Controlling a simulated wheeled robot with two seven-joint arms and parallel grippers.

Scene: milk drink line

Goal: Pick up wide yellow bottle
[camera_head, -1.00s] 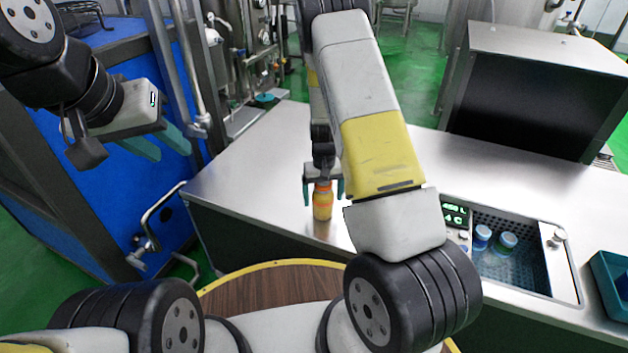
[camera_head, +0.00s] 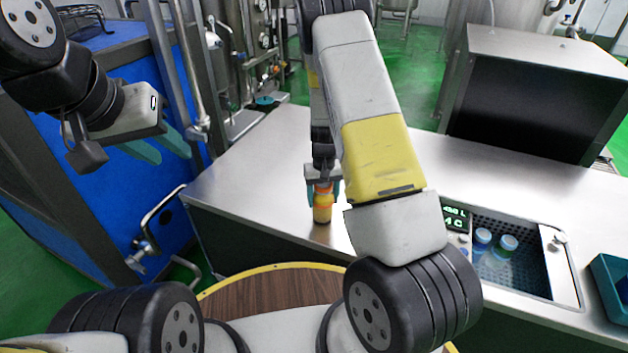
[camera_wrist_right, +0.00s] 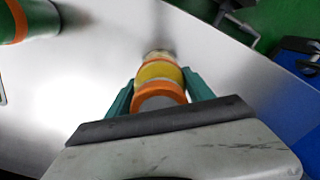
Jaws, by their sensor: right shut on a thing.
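The yellow bottle (camera_head: 322,209) with orange bands stands upright on the steel counter, near its front left edge. My right gripper (camera_head: 323,190) reaches down from above and is shut on its upper part. In the right wrist view the bottle (camera_wrist_right: 158,73) sits between the two teal fingers (camera_wrist_right: 158,95), its orange cap end nearest the camera. My left gripper (camera_head: 166,147) is open and empty, raised at the left in front of the blue cabinet.
A sunken basin (camera_head: 517,275) at right holds blue-capped bottles (camera_head: 505,245), with a teal bin (camera_head: 608,285) beyond. A dark box-shaped machine (camera_head: 530,95) stands behind. The wrist view shows a green-and-orange object (camera_wrist_right: 30,20).

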